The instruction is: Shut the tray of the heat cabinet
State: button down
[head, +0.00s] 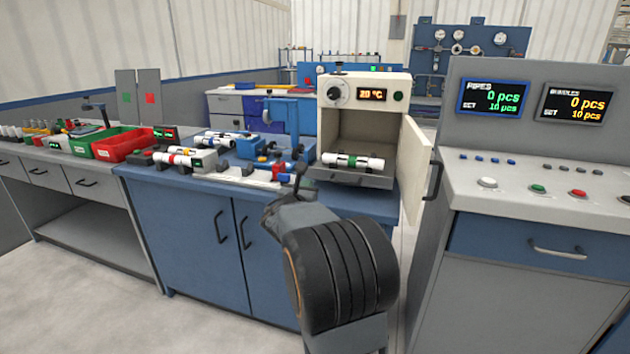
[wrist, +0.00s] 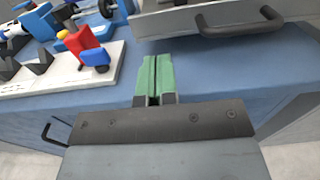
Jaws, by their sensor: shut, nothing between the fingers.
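The cream heat cabinet (head: 365,88) stands on the blue bench with its door (head: 416,172) swung open to the right. Its grey tray (head: 366,181) is at the bottom of the opening and appears to stick out at the front; how far is hard to tell. White pipes (head: 366,162) with dark and green bands lie on the tray. In the wrist view the tray's black handle (wrist: 240,24) is at the upper right. My gripper (wrist: 157,62), with green fingers, is shut and empty over the bench, left of the handle and apart from it.
A white fixture board (wrist: 95,72) with red and blue clamps lies left of my gripper. A blue vise-like device (head: 285,115) stands left of the cabinet. Red and green bins (head: 122,148) are farther left. A control console (head: 535,190) stands right of the open door.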

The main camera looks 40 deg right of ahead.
aim_at(317, 174)
jog(key=x, duration=0.7)
jog(key=shift+w+d+b, duration=0.15)
jog(key=shift+d+b, duration=0.15)
jog(key=shift+b, duration=0.05)
